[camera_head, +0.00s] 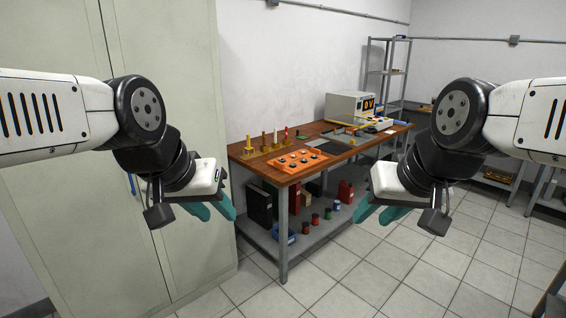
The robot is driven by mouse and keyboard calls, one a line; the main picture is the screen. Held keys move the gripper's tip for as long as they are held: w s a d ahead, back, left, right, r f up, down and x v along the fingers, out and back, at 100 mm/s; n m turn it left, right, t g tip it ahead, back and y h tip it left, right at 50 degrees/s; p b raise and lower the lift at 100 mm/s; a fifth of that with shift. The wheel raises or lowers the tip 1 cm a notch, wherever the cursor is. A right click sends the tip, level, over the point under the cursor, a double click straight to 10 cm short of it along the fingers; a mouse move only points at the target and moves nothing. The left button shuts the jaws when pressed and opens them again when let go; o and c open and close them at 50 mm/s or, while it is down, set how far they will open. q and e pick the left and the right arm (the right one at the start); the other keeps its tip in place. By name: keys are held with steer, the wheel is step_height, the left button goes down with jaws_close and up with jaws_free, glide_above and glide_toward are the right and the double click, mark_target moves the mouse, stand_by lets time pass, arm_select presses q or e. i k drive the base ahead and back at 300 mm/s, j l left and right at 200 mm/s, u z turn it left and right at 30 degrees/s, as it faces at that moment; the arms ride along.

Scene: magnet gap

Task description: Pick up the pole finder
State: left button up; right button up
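I cannot make out which item is the pole finder; the things on the workbench are small at this distance. The wooden bench top (262,171) carries an orange tray (289,164) with several dark round pieces. Several slim upright posts on small bases (264,145) stand behind it. My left gripper (218,214), with teal fingers, is in the air in front of the cabinet, left of the bench. My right gripper (372,219) is in the air in front of the bench's right part. Both look open and empty, well short of the bench top.
A tall pale cabinet (90,220) stands at the left, close to the bench. A white instrument with a display (349,106) sits at the bench's far end. The lower shelf (318,238) holds binders, red containers and spools. Tiled floor (350,280) in front is clear.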

mark_target(249, 147)
steer(key=i, duration=0.95)
steer(key=i+j, duration=0.15)
steer(key=i, duration=0.75)
steer(key=i+z, duration=0.1)
steer(key=i, duration=0.85)
